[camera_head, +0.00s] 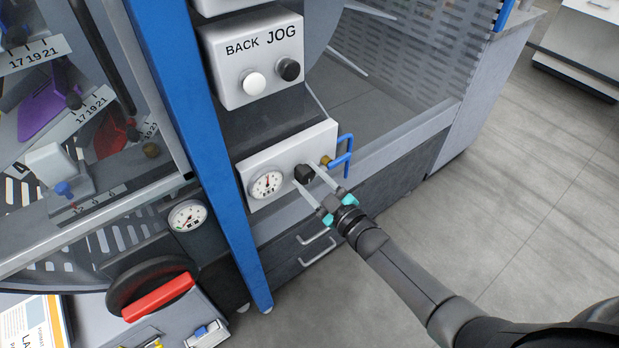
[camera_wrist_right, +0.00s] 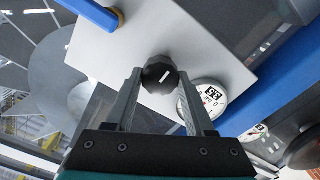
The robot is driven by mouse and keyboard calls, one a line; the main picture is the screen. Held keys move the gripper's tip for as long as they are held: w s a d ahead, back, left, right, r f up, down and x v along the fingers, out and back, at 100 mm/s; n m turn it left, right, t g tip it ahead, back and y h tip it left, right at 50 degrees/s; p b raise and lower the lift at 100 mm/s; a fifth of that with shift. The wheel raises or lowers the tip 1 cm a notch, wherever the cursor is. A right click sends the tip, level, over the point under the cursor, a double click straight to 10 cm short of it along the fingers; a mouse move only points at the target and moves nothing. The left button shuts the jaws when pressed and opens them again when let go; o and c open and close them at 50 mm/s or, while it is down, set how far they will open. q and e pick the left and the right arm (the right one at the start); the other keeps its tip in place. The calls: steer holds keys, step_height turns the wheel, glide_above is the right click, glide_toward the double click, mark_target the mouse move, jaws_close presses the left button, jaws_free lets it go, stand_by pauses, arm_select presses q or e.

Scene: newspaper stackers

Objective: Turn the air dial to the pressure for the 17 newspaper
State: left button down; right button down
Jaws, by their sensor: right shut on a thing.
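The air dial is a small black ribbed knob (camera_head: 303,173) on a light grey box (camera_head: 286,194), right of a round white pressure gauge (camera_head: 267,185). My right gripper (camera_head: 310,181) reaches in from the lower right with its fingers around the knob, shut on it. In the right wrist view the knob (camera_wrist_right: 160,75) sits between the two fingertips (camera_wrist_right: 158,82), with a white mark on its face. The gauge (camera_wrist_right: 205,98) shows there too, partly behind one finger. Its needle reading is too small to tell. My left gripper is not in view.
A blue bent handle (camera_head: 344,152) with a brass fitting is just right of the dial. A blue post (camera_head: 208,140) stands left of the box. The BACK and JOG button box (camera_head: 252,55) is above. A second gauge (camera_head: 188,215) and a red-handled wheel (camera_head: 158,297) are lower left.

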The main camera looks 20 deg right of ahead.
steer(key=c, duration=0.6)
jaws_free()
steer(key=o, duration=0.3)
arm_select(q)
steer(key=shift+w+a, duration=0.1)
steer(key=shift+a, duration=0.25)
arm_select(e)
steer(key=shift+o, duration=0.2)
steer(key=shift+s+d, duration=0.15)
steer(key=shift+s, duration=0.35)
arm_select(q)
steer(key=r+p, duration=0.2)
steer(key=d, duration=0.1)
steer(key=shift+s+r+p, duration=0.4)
arm_select(e)
steer(key=v, duration=1.4)
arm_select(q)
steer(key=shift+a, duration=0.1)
